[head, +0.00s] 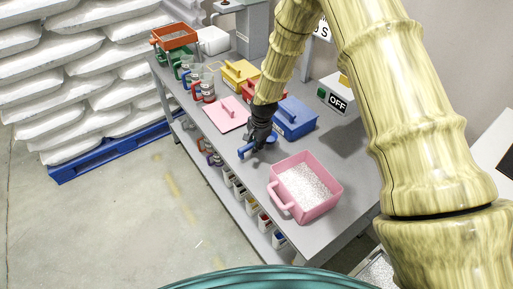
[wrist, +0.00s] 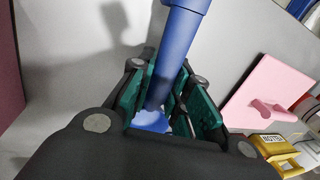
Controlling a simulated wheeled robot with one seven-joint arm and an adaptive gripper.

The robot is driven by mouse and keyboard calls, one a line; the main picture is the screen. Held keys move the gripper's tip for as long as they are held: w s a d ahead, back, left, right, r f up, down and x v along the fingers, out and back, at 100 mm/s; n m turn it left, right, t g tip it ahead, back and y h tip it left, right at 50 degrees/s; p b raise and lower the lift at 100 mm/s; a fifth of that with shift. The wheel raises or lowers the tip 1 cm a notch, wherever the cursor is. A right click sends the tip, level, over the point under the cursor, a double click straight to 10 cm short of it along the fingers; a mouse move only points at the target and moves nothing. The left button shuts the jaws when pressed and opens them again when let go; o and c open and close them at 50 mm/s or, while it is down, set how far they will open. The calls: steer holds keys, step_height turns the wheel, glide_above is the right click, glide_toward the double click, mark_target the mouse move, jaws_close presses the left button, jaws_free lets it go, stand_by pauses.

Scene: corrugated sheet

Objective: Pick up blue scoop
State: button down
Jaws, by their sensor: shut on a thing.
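The blue scoop (head: 246,151) is at my gripper (head: 259,142) in the head view, over the grey table beside the pink bin. In the wrist view, the scoop's blue shaft (wrist: 177,40) runs between the green-padded fingers of my gripper (wrist: 163,95), which are shut on it. A rounded blue part shows lower down between the fingers. The fingers hide part of the scoop. The gripper's shadow falls on the grey surface behind, apart from the fingers, but I cannot tell exactly how high the scoop is.
A pink bin of white granules (head: 307,187) stands near the table's front right. A blue box (head: 296,119) and yellow box (head: 240,75) stand behind. A pink lid (head: 226,115) lies to the left. An OFF sign (head: 337,101) stands at the back right.

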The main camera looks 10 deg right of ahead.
steer(key=shift+r+b, duration=1.15)
steer(key=shift+r, duration=2.85)
steer(key=shift+r, duration=0.1)
